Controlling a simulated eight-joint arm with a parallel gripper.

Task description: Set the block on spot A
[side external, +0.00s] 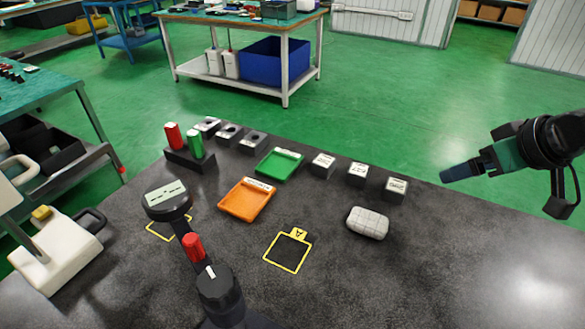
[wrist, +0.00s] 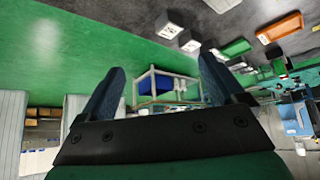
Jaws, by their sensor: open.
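Spot A (side external: 288,250) is a yellow square outline with a tab marked A on the dark bench, and it is empty. Three small grey blocks with white labelled tops, a left one (side external: 323,166), a middle one (side external: 357,175) and a right one (side external: 396,190), stand in a row at the bench's far side. I cannot tell which block is meant. Labelled blocks also show at the top of the wrist view (wrist: 168,28). My gripper (side external: 444,176) is above and beyond the far edge at right, apart from everything. In the wrist view its two fingers (wrist: 162,63) are spread, with nothing between them.
A pale rounded lump (side external: 368,222) lies right of spot A. An orange tray (side external: 247,199) and a green tray (side external: 279,165) lie left of the blocks. A black holder (side external: 190,159) carries red and green cylinders. The bench's right is clear.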

